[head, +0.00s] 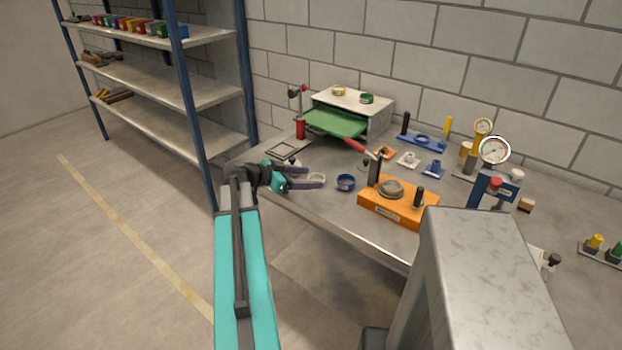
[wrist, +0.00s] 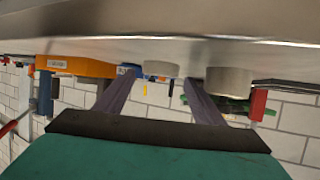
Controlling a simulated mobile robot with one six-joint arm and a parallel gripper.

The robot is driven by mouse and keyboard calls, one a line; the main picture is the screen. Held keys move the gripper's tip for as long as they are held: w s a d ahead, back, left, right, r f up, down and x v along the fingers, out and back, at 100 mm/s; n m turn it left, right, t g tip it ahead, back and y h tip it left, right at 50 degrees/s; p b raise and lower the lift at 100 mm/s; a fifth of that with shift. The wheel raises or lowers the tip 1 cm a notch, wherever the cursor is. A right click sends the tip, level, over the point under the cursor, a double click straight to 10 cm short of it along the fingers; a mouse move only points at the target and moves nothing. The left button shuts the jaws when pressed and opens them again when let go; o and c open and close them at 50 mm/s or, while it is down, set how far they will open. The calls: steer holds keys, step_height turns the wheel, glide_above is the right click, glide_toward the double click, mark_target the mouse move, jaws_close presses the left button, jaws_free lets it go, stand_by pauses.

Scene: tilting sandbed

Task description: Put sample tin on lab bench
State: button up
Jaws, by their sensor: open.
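My gripper (head: 323,180) is open and empty, low over the near left part of the lab bench (head: 315,206). A pale round tin (head: 316,177) shows at its fingertips in the head view, partly hidden by them. In the wrist view, which is upside down, one pale tin (wrist: 155,68) lies ahead between the lines of the fingers. Another pale tin (wrist: 228,80) is right of the right finger. I cannot tell which is the sample tin.
An orange block fixture (head: 402,213) stands right of the blue tin. A cabinet (head: 378,120) with an open green drawer (head: 336,122) and two small round tins on top is behind. A red-based stand (head: 300,128) and gauges (head: 494,150) rise from the bench. Shelving (head: 160,95) is left.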

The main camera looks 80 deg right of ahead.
steer(key=b+v, duration=0.2)
steer(key=v, duration=0.8)
steer(key=shift+a+r, duration=0.15)
steer(key=shift+a, duration=0.1)
steer(key=shift+w, duration=0.15)
